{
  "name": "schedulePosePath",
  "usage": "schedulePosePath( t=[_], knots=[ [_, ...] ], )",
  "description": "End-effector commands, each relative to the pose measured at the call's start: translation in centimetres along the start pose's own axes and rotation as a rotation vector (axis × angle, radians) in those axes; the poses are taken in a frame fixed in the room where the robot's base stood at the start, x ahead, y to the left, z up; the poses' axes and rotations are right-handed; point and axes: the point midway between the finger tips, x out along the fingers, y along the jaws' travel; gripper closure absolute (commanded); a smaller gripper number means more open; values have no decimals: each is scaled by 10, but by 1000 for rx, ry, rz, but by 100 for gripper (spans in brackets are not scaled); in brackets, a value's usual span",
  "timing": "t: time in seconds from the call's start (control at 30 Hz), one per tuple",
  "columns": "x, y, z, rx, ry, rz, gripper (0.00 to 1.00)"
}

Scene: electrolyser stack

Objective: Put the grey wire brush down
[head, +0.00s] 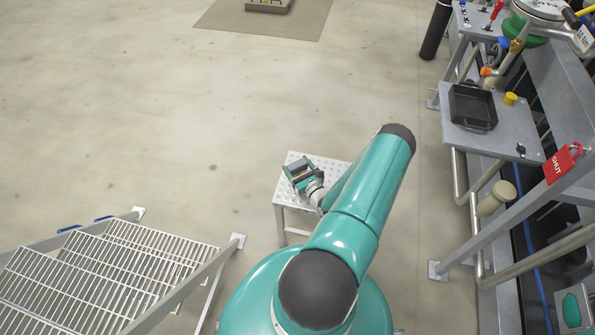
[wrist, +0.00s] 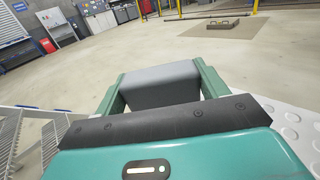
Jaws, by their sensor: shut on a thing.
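My gripper (head: 299,168) is over the small, light table (head: 331,169) with a dotted top in the head view. In the wrist view its two green fingers (wrist: 160,90) are shut on a grey block-like thing, the grey wire brush (wrist: 160,78), seen as a plain grey face between them. In the head view the brush is too small and too covered by the gripper to make out. The studded tabletop also shows at the right of the wrist view (wrist: 291,128). I cannot tell whether the brush touches the tabletop.
A grey bench (head: 508,138) at the right holds a black tray (head: 472,107) and a yellow cap (head: 510,99). A red SHUT tag (head: 562,163) hangs nearby. Metal grating steps (head: 110,265) stand at lower left. The floor left of the table is clear.

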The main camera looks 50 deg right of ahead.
Motion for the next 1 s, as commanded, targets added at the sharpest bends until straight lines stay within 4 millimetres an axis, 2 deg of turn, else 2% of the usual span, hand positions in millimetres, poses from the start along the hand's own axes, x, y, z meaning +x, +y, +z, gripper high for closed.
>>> schedulePosePath(
  t=[0.23, 0.63, 0.67, 0.77, 1.0],
  knots=[
    [3, -2, -32, 0, 0, 1, 51],
    [3, -2, -38, 0, 0, 0, 51],
    [3, -2, -37, 0, 0, 0, 24],
    [3, -2, -37, 0, 0, 1, 6],
    [3, -2, -37, 0, 0, 0, 6]
  ],
)
